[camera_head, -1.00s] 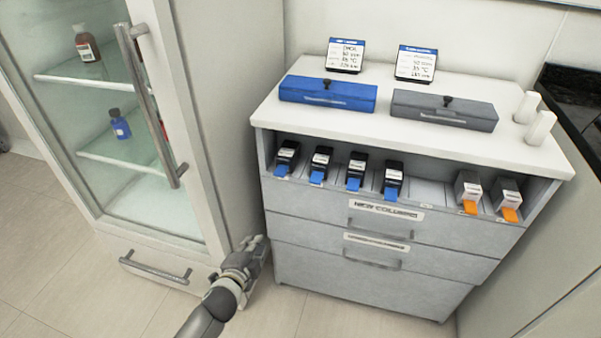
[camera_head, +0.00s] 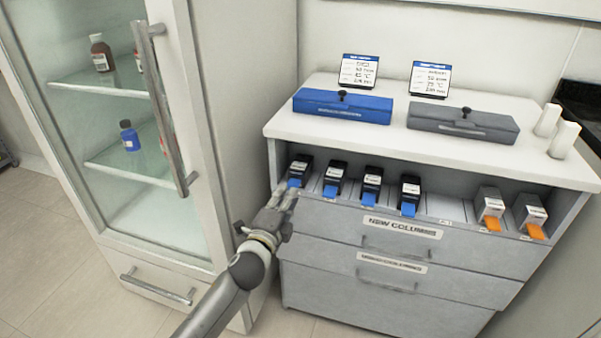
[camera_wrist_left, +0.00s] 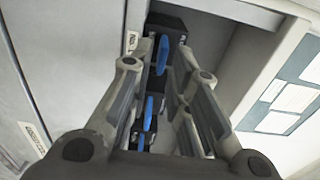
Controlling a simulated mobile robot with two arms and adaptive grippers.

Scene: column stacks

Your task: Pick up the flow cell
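A row of several dark boxes with white labels and blue tabs stands in the open top shelf of the grey drawer cabinet; the leftmost box (camera_head: 301,168) is nearest my left gripper. I cannot tell which item is called the flow cell. My left gripper (camera_head: 284,194) is just in front of and below the leftmost box. In the left wrist view, the gripper (camera_wrist_left: 163,65) is open, its fingers spread either side of a dark box (camera_wrist_left: 168,22) with a blue tab, apparently not gripping it. More blue tabs show between the fingers. My right gripper is not in view.
Two boxes with orange tabs (camera_head: 490,207) stand at the shelf's right. A blue case (camera_head: 342,106), a grey case (camera_head: 462,124), two cards and two white cylinders are on the cabinet top. A glass-door cabinet with a long handle (camera_head: 167,110) stands close on the left.

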